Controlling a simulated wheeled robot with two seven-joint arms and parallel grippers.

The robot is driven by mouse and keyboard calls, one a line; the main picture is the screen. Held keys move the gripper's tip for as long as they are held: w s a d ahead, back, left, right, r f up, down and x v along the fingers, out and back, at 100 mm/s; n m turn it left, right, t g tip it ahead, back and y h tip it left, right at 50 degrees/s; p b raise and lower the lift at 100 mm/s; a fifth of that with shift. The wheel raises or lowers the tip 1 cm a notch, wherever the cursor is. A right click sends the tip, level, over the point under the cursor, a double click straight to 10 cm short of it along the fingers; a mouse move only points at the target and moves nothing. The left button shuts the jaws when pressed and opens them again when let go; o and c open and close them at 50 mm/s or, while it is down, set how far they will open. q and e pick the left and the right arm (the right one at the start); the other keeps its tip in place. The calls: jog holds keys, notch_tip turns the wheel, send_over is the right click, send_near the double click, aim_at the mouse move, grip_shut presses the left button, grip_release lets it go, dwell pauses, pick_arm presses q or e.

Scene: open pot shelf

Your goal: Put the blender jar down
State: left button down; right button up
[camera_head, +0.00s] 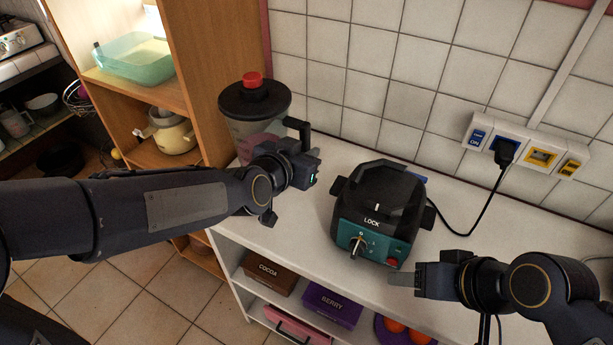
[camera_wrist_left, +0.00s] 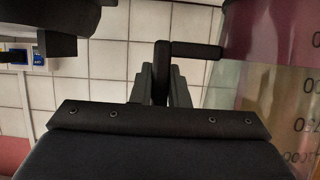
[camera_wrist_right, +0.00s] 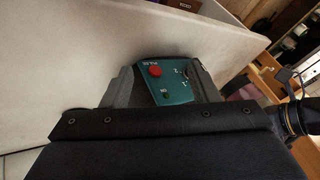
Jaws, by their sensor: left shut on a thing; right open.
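The blender jar (camera_head: 252,132) has a black lid, a red cap and a dark handle. It is upright at the left end of the white counter; whether its base touches the counter is hidden behind my left arm. My left gripper (camera_head: 306,165) is shut on the jar's handle (camera_wrist_left: 195,50), and the jar's clear marked wall (camera_wrist_left: 265,85) shows in the left wrist view. The teal and black blender base (camera_head: 378,215) stands on the counter to the right of the jar. My right gripper (camera_head: 402,282) is open and empty near the counter's front edge, in front of the base.
The white counter (camera_head: 310,215) has free room between the jar and the base. A wall socket strip (camera_head: 523,143) with a plugged cord is at the right. A wooden shelf (camera_head: 205,60) stands behind the jar. Boxes (camera_head: 330,303) sit on the shelf below the counter.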

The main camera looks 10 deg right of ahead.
jog(key=shift+f, duration=0.45)
jog(key=shift+f+b, duration=0.35)
jog(key=shift+b, duration=0.2)
pick_arm(q)
jog(key=f, duration=0.1)
jog(key=w+f, duration=0.1)
jog(key=f, duration=0.2)
jog(key=shift+w+d+f, duration=0.3)
jog(key=shift+d+f, duration=0.05)
jog(key=shift+f, duration=0.2)
pick_arm(e)
jog(key=shift+f, duration=0.15)
pick_arm(q)
jog(key=c, duration=1.4)
grip_release()
jog(key=shift+f, duration=0.1)
